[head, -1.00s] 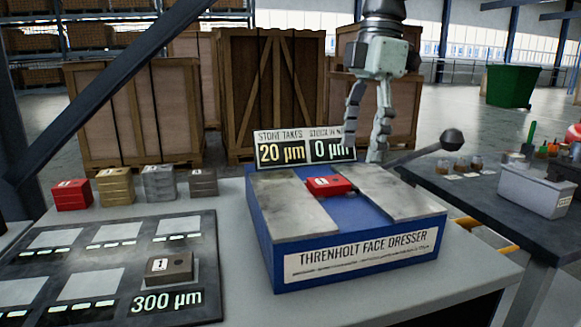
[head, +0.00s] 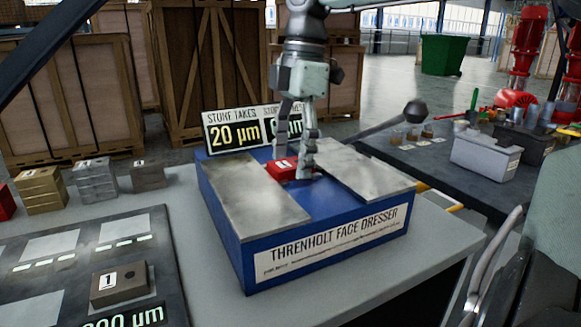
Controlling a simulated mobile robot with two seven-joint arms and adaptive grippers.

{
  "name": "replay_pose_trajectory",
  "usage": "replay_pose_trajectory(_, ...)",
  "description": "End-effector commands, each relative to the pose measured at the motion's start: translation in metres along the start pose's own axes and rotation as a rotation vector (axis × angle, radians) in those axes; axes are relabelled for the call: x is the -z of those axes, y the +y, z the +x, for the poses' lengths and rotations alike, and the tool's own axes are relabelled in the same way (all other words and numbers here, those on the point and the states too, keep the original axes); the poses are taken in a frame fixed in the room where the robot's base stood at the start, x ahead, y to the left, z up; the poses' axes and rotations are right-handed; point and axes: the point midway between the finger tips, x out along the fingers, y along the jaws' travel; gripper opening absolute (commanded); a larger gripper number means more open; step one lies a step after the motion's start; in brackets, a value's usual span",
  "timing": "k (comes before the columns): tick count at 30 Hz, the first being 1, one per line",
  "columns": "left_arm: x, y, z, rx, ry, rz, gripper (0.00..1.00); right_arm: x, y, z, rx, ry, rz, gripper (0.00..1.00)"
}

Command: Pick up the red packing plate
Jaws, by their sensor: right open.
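The red packing plate (head: 281,169), marked 1, lies in the channel between the two grey metal plates on top of the blue face dresser (head: 325,248). My right gripper (head: 293,163) points down over it with its fingers apart. One finger stands just right of the red plate, and the other is by its far side. The fingers hide part of the plate, and I cannot tell whether they touch it. My left gripper is not in view.
Several stacked blocks (head: 95,180) stand at left, behind a dark tray (head: 165,245) holding a brown block (head: 119,284). Wooden crates stand behind.

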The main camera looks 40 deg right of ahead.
Motion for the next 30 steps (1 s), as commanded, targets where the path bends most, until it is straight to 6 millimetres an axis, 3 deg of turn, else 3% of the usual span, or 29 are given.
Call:
replay_pose_trajectory(7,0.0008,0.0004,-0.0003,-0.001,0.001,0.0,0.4,-0.0001,0.0,0.0011,0.0,0.0,0.0,0.65)
replay_pose_trajectory(23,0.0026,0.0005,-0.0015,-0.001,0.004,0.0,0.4,-0.0001,0.0001,0.0007,0.0,0.0,0.0,0.0)
replay_pose_trajectory(30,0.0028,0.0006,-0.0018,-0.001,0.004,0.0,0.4,0.0002,0.0005,-0.0006,-0.003,0.0,0.0,0.0)
